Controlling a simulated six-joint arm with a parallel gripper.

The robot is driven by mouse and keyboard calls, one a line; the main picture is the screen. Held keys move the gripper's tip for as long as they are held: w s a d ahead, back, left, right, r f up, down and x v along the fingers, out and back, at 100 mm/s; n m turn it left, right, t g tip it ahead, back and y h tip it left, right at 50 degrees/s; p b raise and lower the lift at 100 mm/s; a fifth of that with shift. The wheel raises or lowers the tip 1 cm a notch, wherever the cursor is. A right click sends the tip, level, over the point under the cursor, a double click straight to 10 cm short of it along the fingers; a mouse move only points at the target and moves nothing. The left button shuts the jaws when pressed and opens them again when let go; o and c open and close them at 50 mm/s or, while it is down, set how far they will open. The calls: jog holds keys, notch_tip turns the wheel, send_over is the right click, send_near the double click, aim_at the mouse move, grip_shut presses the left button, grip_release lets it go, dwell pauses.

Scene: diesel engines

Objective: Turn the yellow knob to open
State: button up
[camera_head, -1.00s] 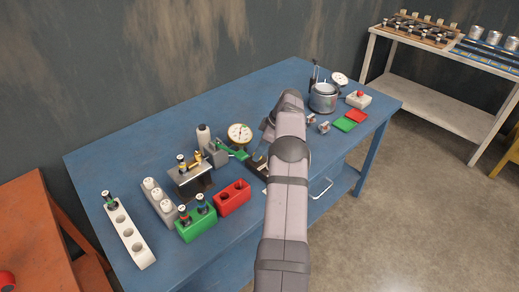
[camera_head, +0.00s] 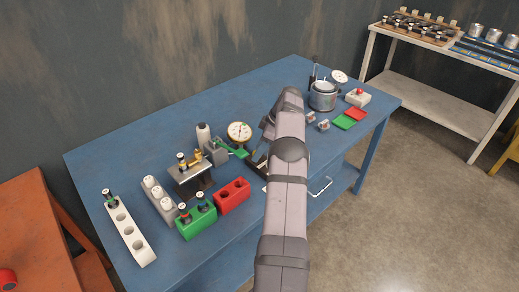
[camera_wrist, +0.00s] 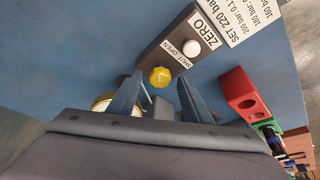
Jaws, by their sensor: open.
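The yellow knob (camera_wrist: 160,77) shows in the wrist view at the end of a dark block (camera_wrist: 155,55) with a "SHUT OPEN" label. My gripper (camera_wrist: 159,83) is open, with one finger to the left of the knob and one to the right. The knob appears between the fingertips, a gap showing on each side; I cannot tell how deep it sits between them. In the head view my arm hides the knob and most of the gripper.
A white button (camera_wrist: 192,47) marked "ZERO" sits close to the knob. A pressure gauge (camera_head: 239,131), a red two-hole block (camera_head: 232,196) and a green block (camera_head: 196,222) stand left of my arm on the blue table (camera_head: 130,145). A metal pot (camera_head: 322,96) stands at the right.

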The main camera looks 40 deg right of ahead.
jog(key=v, duration=0.7)
jog(key=shift+r+b, duration=0.15)
jog(key=shift+b, duration=0.25)
jog(key=shift+s, duration=0.1)
